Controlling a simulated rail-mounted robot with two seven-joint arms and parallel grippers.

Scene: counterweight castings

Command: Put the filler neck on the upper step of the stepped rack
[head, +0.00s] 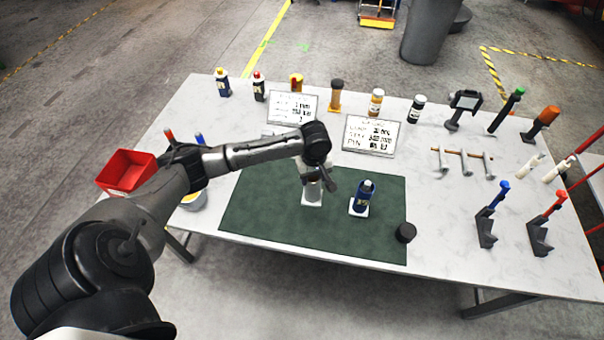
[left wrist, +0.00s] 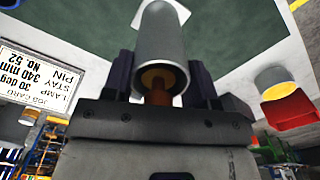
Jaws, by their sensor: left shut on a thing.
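A grey metal cylinder (head: 312,191), which I take to be the filler neck, is upright over a white square on the green mat. In the left wrist view the cylinder (left wrist: 162,45) shows a brass-coloured stub at its near end, between two dark fingers. My left gripper (head: 315,172) is shut on it from above; the arm partly hides its upper part. I cannot tell whether its base touches the square. A rack with red framing and pale shelves (head: 590,165), perhaps the stepped rack, is cut off at the right edge. My right gripper is not in view.
Job cards (head: 371,135), several bottles and hand tools line the back. Blue and red upright tools (head: 541,228) stand right. A red bin (head: 126,171) is left.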

